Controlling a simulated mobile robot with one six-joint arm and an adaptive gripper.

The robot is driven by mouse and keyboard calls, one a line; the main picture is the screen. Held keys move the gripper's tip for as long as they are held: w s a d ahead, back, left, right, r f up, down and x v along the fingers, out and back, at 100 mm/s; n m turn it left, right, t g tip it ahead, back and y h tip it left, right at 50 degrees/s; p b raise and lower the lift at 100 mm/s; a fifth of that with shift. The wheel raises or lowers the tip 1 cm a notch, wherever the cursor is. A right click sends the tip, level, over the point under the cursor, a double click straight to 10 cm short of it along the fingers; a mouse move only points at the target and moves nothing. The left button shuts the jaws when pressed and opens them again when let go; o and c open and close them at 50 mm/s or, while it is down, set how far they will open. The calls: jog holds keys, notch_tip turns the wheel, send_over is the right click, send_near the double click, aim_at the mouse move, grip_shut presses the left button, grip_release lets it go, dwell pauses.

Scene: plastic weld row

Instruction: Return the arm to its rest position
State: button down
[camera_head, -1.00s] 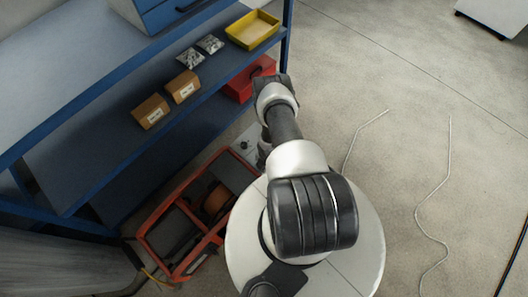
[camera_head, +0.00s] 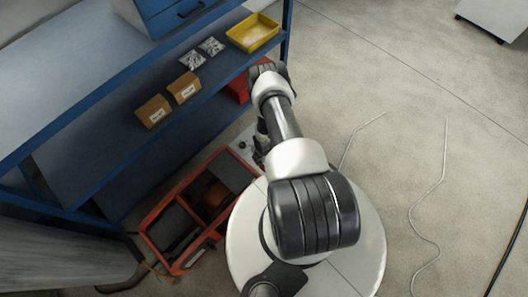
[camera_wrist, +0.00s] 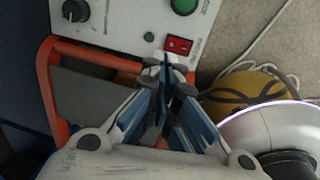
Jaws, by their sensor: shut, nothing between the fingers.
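My arm (camera_head: 285,125) reaches from its round white base toward the shelf side, with its wrist bent down near the shelf's right end. My gripper (camera_wrist: 168,65) shows in the wrist view with its blue-edged fingers together and nothing between them. Its tips are in front of a light grey control panel (camera_wrist: 125,22); I cannot tell whether they touch it. In the head view the gripper is mostly hidden beside and under the arm.
An orange-framed machine (camera_head: 152,222) stands left of my base, close to the arm. A blue shelf unit (camera_head: 100,165) holds two cardboard boxes (camera_head: 170,97), silver packets and a yellow tray (camera_head: 268,42). A red bin (camera_head: 238,92) is partly behind my wrist. Cables lie on open floor at right.

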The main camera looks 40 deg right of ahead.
notch_tip(320, 180, up, 6)
jog(key=w+p, duration=0.1)
jog(key=shift+w+p, duration=0.2)
jog(key=shift+p, duration=0.15)
jog(key=shift+r, duration=0.1)
